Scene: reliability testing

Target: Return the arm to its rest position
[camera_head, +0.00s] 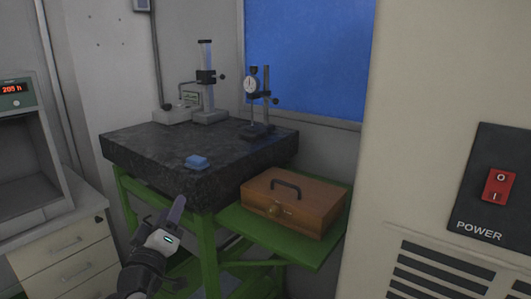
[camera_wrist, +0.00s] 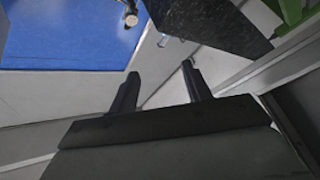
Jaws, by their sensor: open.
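My gripper (camera_wrist: 161,84) shows in the wrist view with its two dark fingers apart and nothing between them. In the head view my gripper (camera_head: 176,211) is at the lower left of centre, in front of the dark stone slab's near edge. The finger gap cannot be made out in that view. My arm comes up from the bottom edge of the head view, bent and low. No thing is held.
A dark stone slab (camera_head: 140,148) on a green frame carries a blue block (camera_head: 197,161) and two gauge stands. A brown wooden case (camera_head: 293,203) lies on a green shelf (camera_head: 245,224). A cream cabinet (camera_head: 440,150) with a red switch stands right; drawers (camera_head: 65,262) stand left.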

